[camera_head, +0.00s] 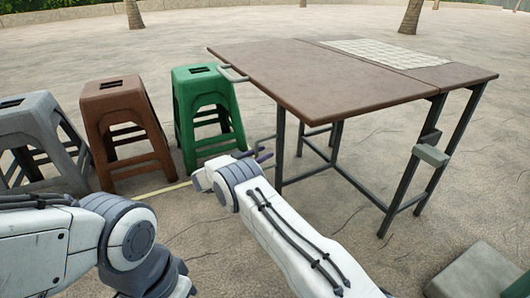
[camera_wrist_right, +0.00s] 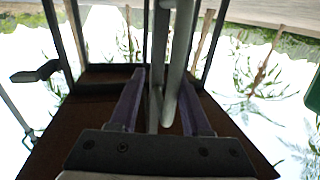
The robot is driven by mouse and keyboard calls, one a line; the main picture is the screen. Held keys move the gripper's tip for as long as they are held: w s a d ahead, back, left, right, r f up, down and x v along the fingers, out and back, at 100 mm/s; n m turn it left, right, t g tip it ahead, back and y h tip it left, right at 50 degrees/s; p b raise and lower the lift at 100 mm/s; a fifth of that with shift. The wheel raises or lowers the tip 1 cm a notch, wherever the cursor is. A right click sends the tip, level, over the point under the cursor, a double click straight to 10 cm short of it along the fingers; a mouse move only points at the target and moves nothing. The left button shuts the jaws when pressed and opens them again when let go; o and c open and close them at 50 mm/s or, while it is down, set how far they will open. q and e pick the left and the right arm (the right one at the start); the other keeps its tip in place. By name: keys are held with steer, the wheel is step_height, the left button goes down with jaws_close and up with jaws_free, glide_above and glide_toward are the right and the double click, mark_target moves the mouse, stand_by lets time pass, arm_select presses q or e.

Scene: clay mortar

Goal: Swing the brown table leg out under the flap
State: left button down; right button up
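The table (camera_head: 335,75) has a brown top and dark metal legs; no leg looks plainly brown. The near-left leg (camera_head: 280,150) stands under the front left part of the top. My right gripper (camera_head: 264,153) is low beside this leg, partly hidden by my wrist. In the right wrist view, its purple fingers (camera_wrist_right: 160,85) are spread, with an upright grey bar (camera_wrist_right: 178,50) showing between them. Gaps show beside the bar, and I cannot tell whether either finger touches it. The table's brown underside (camera_wrist_right: 55,130) seems to appear upside down there. My left gripper is out of view.
Grey (camera_head: 35,120), brown (camera_head: 112,100) and green (camera_head: 195,80) stools stand left of the table. A pale handle (camera_head: 232,74) sticks out from its left edge. A grey block (camera_head: 431,155) sits on a right leg. A low block (camera_head: 475,272) lies front right.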

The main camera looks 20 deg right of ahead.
steer(key=p+v, duration=0.3)
steer(key=v, duration=0.6)
steer(key=shift+a, duration=0.2)
steer(key=shift+r, duration=0.1)
